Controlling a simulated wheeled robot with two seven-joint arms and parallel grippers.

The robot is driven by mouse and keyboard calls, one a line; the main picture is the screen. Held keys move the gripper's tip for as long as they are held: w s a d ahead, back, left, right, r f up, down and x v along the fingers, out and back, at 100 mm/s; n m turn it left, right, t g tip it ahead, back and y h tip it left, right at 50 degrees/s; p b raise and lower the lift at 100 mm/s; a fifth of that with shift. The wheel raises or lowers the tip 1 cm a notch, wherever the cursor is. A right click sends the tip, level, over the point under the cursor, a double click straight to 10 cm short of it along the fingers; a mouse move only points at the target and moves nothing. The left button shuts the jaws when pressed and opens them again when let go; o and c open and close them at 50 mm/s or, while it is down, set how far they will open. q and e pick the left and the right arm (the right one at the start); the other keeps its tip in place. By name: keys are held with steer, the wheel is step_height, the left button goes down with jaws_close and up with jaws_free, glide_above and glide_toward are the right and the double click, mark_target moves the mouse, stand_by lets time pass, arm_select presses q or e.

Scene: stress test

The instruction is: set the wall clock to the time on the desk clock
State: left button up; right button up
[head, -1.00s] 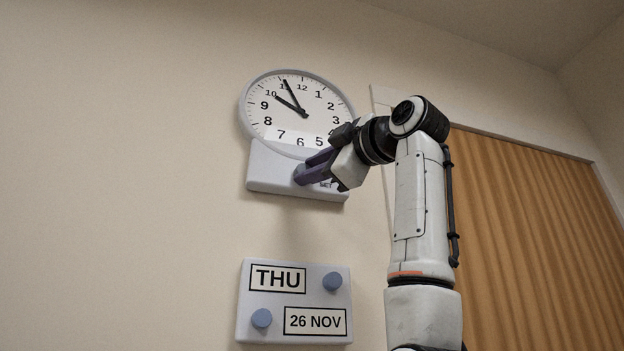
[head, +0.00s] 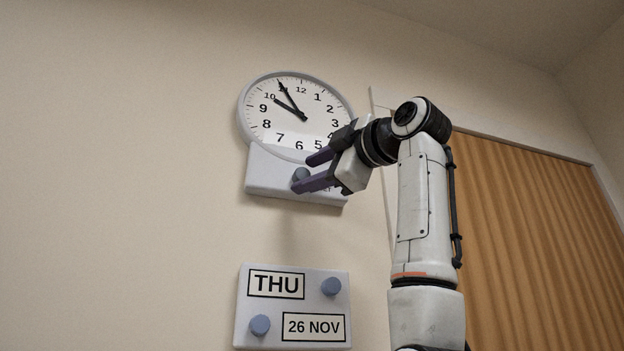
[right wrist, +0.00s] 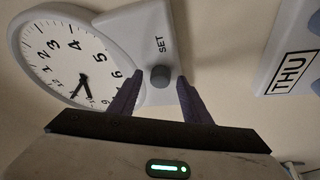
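The wall clock (head: 262,132) hangs high on the wall. Its short hand points near 10 and its long hand near 11. In the right wrist view the knob (right wrist: 160,76) sits between the fingertips, with a gap visible on at least the left side. The clock face (right wrist: 62,50) shows at the left there. The desk clock and my left gripper are not in view.
A calendar panel (head: 262,305) reading THU and 26 NOV, with two blue knobs, is on the wall below the clock. A wooden slatted panel (head: 530,220) is to the right, behind my right arm. The wall left of the clock is bare.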

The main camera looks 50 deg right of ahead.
steer(key=shift+s+f, duration=0.1)
steer(key=shift+s, duration=0.2)
steer(key=b+v, duration=0.3)
steer(key=v, duration=0.6)
steer(key=shift+s, duration=0.35)
steer(key=shift+a, duration=0.15)
steer(key=shift+f, duration=0.1)
